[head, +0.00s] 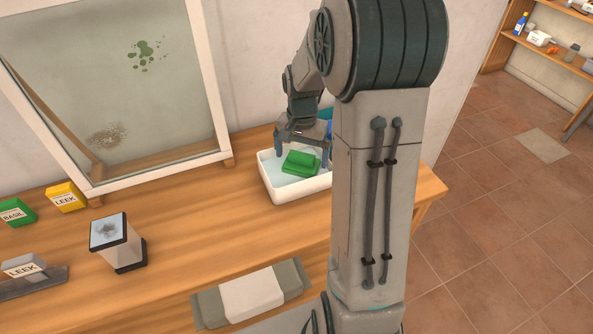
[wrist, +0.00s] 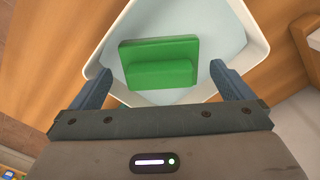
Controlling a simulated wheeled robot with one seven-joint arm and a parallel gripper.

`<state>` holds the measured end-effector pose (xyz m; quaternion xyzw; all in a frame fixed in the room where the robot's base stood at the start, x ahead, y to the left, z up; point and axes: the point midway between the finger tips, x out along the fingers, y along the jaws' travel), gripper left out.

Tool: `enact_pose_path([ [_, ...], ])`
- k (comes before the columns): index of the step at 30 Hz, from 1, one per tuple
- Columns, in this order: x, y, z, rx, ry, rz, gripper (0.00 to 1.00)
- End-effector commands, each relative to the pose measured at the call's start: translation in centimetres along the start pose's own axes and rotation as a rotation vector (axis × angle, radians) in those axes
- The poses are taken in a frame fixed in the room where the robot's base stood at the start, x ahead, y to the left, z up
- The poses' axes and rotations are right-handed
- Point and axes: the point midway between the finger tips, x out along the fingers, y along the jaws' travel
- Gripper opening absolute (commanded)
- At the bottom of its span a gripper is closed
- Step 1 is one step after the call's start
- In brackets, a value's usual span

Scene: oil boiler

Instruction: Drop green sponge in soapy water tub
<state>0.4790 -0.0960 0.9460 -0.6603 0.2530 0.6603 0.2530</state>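The green sponge (head: 301,163) is inside the rim of the white tub (head: 273,189), over pale blue water (head: 277,166). In the wrist view the sponge (wrist: 160,75) shows whole, with a raised block on its near side, against the water (wrist: 185,22) and the tub's white rim (wrist: 243,15). My gripper (head: 301,150) is just above the tub, pointing down. In the wrist view my gripper (wrist: 160,69) is open, with its fingers wide apart and clear gaps on both sides of the sponge. I cannot tell how deep the sponge sits.
The tub stands on a wooden table (head: 200,215) near the wall. A framed dirty glass pane (head: 110,70) stands to the left.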

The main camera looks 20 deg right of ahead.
Motion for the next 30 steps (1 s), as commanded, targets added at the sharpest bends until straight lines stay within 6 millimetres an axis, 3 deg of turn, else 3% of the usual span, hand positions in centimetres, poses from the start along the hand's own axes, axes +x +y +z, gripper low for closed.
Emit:
enact_pose_path([
  [7, -0.2, 0.0, 0.0, 0.000, 0.001, 0.000, 1.00],
  [11, -1.4, -0.1, -0.1, -0.001, 0.003, -0.001, 1.00],
  [24, -10.9, -0.1, -0.1, 0.000, 0.004, -0.002, 1.00],
  [30, -13.3, 0.0, 0.0, -0.001, 0.001, -0.001, 1.00],
])
